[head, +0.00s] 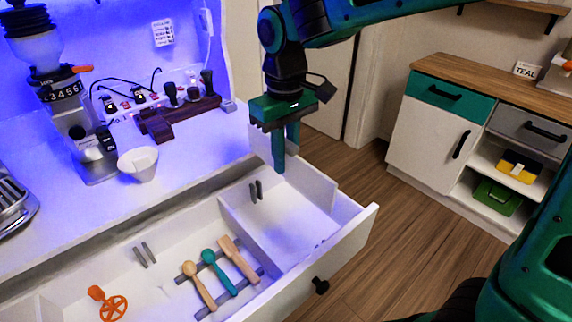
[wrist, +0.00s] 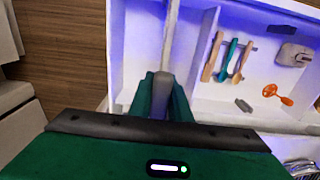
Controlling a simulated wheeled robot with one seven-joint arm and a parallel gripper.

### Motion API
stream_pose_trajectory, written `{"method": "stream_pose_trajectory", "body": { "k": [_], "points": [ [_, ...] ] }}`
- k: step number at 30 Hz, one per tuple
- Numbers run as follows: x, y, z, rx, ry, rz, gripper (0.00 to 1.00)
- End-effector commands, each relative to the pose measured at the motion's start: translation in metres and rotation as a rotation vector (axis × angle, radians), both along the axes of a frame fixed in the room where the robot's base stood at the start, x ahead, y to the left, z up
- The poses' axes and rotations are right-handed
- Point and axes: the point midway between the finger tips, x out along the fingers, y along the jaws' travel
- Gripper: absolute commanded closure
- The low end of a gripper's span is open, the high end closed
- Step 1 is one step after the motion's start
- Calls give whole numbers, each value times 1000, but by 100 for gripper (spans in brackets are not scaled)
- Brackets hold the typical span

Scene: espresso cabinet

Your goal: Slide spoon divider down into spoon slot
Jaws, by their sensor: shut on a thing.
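My gripper (head: 279,168) is above the right compartment of the open white drawer (head: 371,215). Its fingers are shut on a pale panel, the spoon divider (wrist: 172,40), seen nearly edge-on in the wrist view. It reaches forward from the fingers; its lower edge is hard to make out. A pair of short grey guides (head: 146,255) stands on the drawer's back wall left of the spoons, apart from the divider; they also show in the wrist view (wrist: 243,105). Another dark pair (head: 256,190) is in the right compartment. Which pair is the spoon slot is not marked.
A fixed partition (head: 233,218) borders the spoon compartment. A wooden spoon (head: 198,286), a teal spoon (head: 219,273) and a wooden spatula (head: 238,260) lie on grey bars. An orange tool (head: 110,303) lies farther left. The white cup (head: 138,164) and grinder stand on the counter behind.

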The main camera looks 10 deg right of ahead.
Motion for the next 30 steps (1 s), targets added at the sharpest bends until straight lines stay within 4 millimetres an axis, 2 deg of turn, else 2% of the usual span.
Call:
{"method": "stream_pose_trajectory", "body": {
  "k": [30],
  "points": [
    [0,0,53,1,-2,0,100]
  ]
}}
